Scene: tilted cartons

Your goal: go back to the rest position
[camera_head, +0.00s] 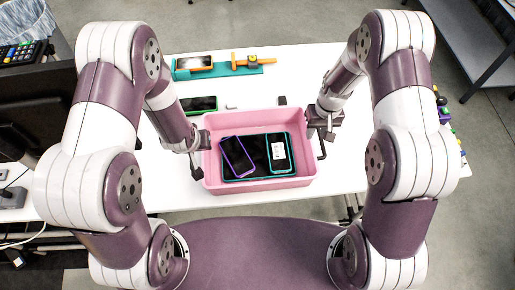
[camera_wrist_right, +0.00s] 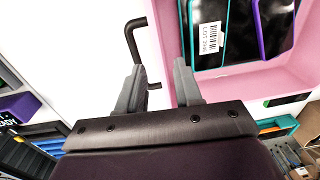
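A pink crate (camera_head: 305,168) stands on the white table (camera_head: 345,178), and its wall also shows in the right wrist view (camera_wrist_right: 268,72). In it lie a purple-edged phone (camera_head: 238,156), a teal-edged phone with a white label (camera_head: 279,153) and a larger dark device below them. My right gripper (camera_head: 323,126) is beside the crate's right wall; in the right wrist view (camera_wrist_right: 160,80) its fingers are apart with nothing held. A black handle (camera_wrist_right: 132,38) is close to them. My left gripper (camera_head: 198,146) is at the crate's left wall; its fingers are too small to read.
Behind the crate are a green-edged phone (camera_head: 199,104), a small black block (camera_head: 282,100) and a teal holder (camera_head: 222,71) with an orange-edged phone (camera_head: 194,62). A dark monitor (camera_head: 40,110) is at the left. Small coloured items line the table's right edge.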

